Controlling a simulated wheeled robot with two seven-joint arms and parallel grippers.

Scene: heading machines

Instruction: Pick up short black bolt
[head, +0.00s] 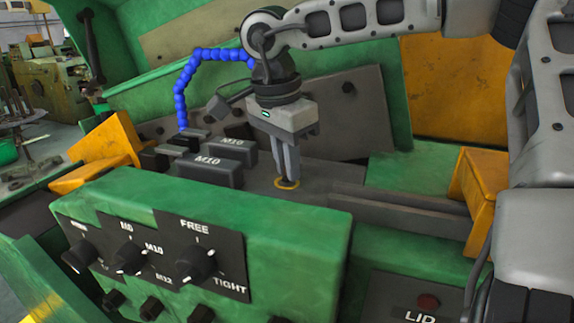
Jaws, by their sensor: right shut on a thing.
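My right gripper (287,174) points straight down in the middle of the head view, over the grey bed of the green machine. Its fingers are close together, shut on a small dark piece at their tips, which I take to be the short black bolt (287,181). The fingers hide most of the bolt, so its length and shape cannot be made out. A yellow ring (289,187) surrounds the spot just below the fingertips. I cannot tell whether the bolt touches the bed. My left gripper is not in view.
The green control panel (290,240) with knobs stands in front. A grey channel (400,203) runs right, toward a yellow block (480,190).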

